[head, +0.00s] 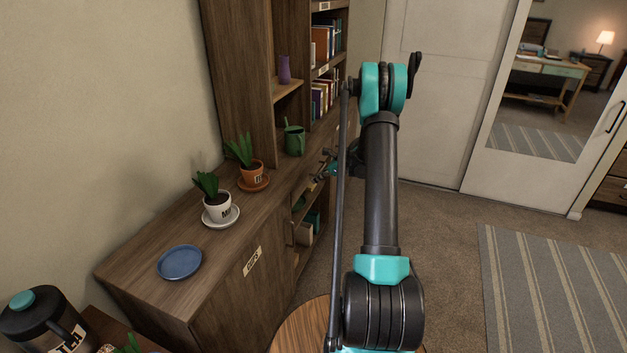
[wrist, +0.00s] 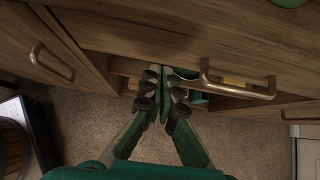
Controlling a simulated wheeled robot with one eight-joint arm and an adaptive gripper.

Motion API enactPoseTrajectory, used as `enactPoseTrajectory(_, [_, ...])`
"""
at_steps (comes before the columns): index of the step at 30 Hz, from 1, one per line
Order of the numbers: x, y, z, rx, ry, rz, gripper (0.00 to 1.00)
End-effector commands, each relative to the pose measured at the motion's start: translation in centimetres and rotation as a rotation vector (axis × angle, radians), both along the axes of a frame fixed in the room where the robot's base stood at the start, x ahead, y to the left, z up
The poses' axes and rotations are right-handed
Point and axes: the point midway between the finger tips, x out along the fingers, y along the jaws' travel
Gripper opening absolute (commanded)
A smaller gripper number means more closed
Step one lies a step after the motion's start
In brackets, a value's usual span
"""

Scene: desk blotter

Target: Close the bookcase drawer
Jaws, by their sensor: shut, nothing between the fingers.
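The wooden bookcase (head: 235,70) stands along the left wall, with a low cabinet part in front. In the wrist view a drawer front (wrist: 150,40) crosses the upper part of the picture, with a curved metal handle (wrist: 238,88) to the right of my fingertips. How far the drawer stands out is hard to tell. My gripper (wrist: 167,72) is shut and empty, its fingertips close to the lower edge of the drawer front; contact cannot be told. In the head view my gripper (head: 324,172) is small beside the cabinet front, and my arm hides part of the drawer area.
A cupboard door with a handle (wrist: 52,62) is left of my gripper.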

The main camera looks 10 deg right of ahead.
Motion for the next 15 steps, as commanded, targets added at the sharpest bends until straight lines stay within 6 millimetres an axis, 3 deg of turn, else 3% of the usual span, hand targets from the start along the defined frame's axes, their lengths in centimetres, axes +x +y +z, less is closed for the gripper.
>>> enactPoseTrajectory(6, [-2.0,-3.2,3.3,-0.002,0.001,-0.004,0.0])
enactPoseTrajectory(15, [-3.8,-5.8,6.4,-0.002,0.002,-0.003,0.0])
